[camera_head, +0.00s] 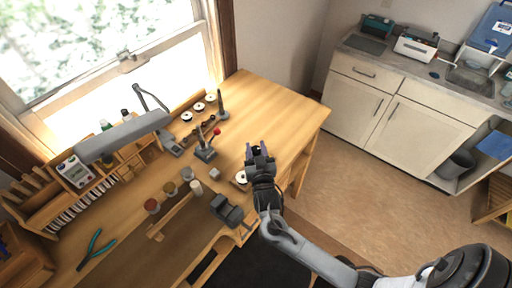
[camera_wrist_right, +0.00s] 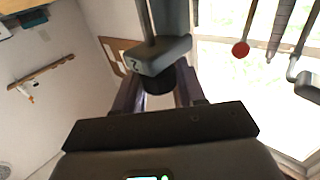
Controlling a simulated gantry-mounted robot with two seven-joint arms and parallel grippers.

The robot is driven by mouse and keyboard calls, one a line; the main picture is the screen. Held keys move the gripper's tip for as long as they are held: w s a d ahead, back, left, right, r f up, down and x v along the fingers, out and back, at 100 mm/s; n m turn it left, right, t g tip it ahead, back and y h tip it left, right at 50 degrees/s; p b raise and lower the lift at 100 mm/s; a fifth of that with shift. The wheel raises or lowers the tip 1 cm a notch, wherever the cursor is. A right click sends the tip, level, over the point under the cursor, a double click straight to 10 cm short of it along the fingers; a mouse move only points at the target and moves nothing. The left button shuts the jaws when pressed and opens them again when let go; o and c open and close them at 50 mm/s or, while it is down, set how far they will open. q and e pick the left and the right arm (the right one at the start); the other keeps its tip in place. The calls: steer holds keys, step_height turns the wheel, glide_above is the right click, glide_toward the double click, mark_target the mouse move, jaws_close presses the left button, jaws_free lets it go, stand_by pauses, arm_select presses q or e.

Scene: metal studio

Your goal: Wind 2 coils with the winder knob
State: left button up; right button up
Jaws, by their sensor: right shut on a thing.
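My right gripper (camera_head: 257,150) is in the head view above the near right part of the wooden bench, with a dark part between its fingers. In the right wrist view its fingers (camera_wrist_right: 160,92) are shut around a black round part (camera_wrist_right: 159,80), just under a grey block (camera_wrist_right: 157,56) marked "2". I cannot tell whether the black part is the winder knob. A red ball (camera_head: 217,131) shows near the upright posts; the wrist view also has a red ball (camera_wrist_right: 240,49) on a thin rod. My left gripper is not in view.
Grey stands with posts (camera_head: 204,151) (camera_head: 222,112) and white-ringed spools (camera_head: 199,106) stand on the bench (camera_head: 285,108). The bench's far right is clear.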

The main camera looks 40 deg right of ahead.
steer(key=shift+m+g+h, duration=1)
steer(key=shift+m+h, duration=0.1)
steer(key=shift+h, duration=0.3)
steer(key=shift+r, duration=0.1)
steer(key=o, duration=1)
steer(key=shift+c, duration=0.2)
